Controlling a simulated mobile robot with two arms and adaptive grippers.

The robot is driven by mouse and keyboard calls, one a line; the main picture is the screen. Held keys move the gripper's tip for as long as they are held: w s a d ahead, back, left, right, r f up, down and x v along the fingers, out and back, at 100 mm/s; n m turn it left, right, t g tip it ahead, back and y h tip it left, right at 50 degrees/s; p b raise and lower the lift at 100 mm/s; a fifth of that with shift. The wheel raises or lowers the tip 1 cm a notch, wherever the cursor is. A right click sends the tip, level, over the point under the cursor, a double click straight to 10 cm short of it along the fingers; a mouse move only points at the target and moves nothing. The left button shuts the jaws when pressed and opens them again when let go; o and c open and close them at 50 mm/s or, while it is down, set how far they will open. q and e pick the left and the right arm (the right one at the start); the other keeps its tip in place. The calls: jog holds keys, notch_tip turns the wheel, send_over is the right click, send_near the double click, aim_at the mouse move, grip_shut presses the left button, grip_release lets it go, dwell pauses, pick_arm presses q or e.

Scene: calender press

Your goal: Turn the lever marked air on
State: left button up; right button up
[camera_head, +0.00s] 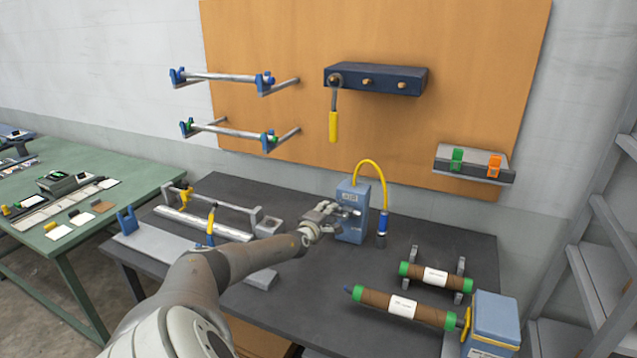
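A blue-grey box (353,196) with a small white label stands at the back of the dark table. The label is too small to read. A yellow hose (372,164) arches from its top down to a blue fitting (382,222) on its right. My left gripper (350,212) is in front of the box's face, overlapping it. I cannot tell whether it touches the box or how far its fingers are apart. I see no lever on the box; the gripper hides part of its front. My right gripper is not in view.
Brown rolls with green ends (405,306) and a blue box with a yellow handle (493,322) are at the right. A rail fixture (205,224) lies left. A green table (90,235) stands further left.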

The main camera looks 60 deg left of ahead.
pick_arm(q)
jog(key=v, duration=1.1)
jog(key=shift+s, duration=0.15)
jog(key=shift+r, duration=0.1)
dwell(0.5)
